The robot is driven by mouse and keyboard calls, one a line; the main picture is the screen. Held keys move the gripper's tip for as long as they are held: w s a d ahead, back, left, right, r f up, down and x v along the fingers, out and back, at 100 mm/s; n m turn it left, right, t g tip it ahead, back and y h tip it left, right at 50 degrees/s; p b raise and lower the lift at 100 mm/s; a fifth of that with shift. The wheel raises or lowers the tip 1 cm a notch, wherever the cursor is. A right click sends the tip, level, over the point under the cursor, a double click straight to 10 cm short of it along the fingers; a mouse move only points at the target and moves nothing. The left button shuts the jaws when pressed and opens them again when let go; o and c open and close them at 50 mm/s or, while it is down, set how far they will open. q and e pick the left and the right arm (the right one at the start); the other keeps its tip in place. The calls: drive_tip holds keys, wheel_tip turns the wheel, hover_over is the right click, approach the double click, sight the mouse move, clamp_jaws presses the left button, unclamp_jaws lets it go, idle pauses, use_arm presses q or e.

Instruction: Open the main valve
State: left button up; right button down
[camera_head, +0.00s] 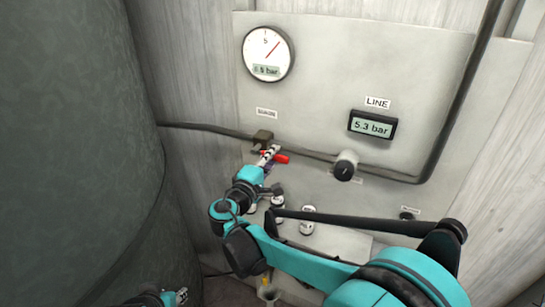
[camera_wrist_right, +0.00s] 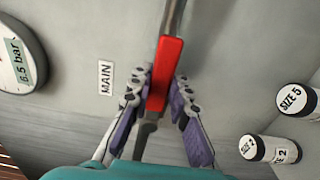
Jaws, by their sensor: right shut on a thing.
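The main valve's red handle (camera_head: 282,158) sits on a dark pipe on the grey panel, below a small label (camera_head: 266,112) that reads MAIN in the wrist view. In the right wrist view the red handle (camera_wrist_right: 165,72) lies roughly in line with the pipe. My right gripper (camera_head: 268,157) is shut on the handle, with one finger on each side of it in the wrist view (camera_wrist_right: 160,85). My left gripper (camera_head: 181,296) shows only partly at the bottom edge of the head view, and its opening is unclear.
A round gauge (camera_head: 268,54) is at the upper left of the panel. The LINE display (camera_head: 373,125) reads 5.3 bar. A round knob (camera_head: 345,165) sits right of the valve. White pieces marked SIZE (camera_wrist_right: 297,99) are nearby. A large dark tank (camera_head: 75,150) fills the left.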

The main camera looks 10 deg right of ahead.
drive_tip(key=c, duration=1.4)
unclamp_jaws()
drive_tip(key=shift+a, duration=0.1)
drive_tip(key=v, duration=1.2)
